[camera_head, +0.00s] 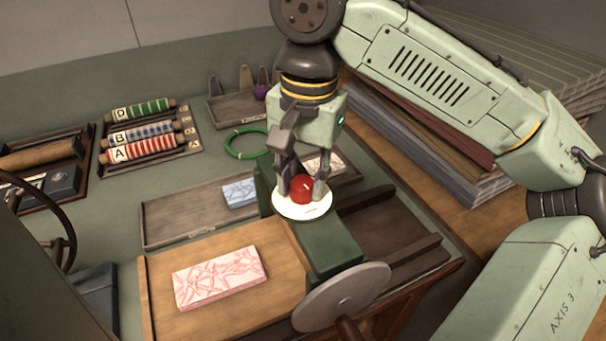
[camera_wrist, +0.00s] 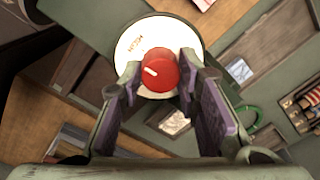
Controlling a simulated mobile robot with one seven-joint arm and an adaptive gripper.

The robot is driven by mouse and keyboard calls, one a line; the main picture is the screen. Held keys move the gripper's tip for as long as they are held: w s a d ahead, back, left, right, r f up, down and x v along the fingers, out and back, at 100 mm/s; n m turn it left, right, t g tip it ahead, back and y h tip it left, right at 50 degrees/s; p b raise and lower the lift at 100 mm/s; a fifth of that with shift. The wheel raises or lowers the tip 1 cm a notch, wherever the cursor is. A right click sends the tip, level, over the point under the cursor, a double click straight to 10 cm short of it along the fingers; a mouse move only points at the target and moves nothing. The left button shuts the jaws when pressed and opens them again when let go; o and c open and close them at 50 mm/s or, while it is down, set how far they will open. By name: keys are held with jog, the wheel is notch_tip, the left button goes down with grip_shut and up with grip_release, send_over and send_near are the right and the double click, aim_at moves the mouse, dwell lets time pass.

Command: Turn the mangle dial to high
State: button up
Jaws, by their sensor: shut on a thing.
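The mangle dial is a red round knob (camera_head: 302,187) on a white disc (camera_head: 290,211), on top of the dark green mangle body (camera_head: 328,245). In the wrist view the knob (camera_wrist: 163,77) carries a short white mark toward its upper left. Small lettering on the white disc (camera_wrist: 133,35) lies above and left of the knob; it is too small to read surely. My gripper (camera_head: 301,190) points down over the dial, its two fingers closed against the knob's sides. The fingers (camera_wrist: 160,68) also flank the knob in the wrist view.
A wooden board (camera_head: 215,255) with a pink patterned block (camera_head: 220,277) lies front left of the dial. A grey wheel (camera_head: 340,297) is in front. A green ring (camera_head: 247,142) and rollers (camera_head: 143,148) lie behind left. Stacked sheets (camera_head: 430,150) stand at right.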

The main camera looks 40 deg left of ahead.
aim_at(305, 184)
jog(key=shift+m, duration=1)
jog(key=o, duration=1.2)
jog(key=shift+c, duration=0.2)
notch_tip(305, 184, up, 12)
jog(key=shift+d, duration=0.25)
jog(key=shift+s, duration=0.1)
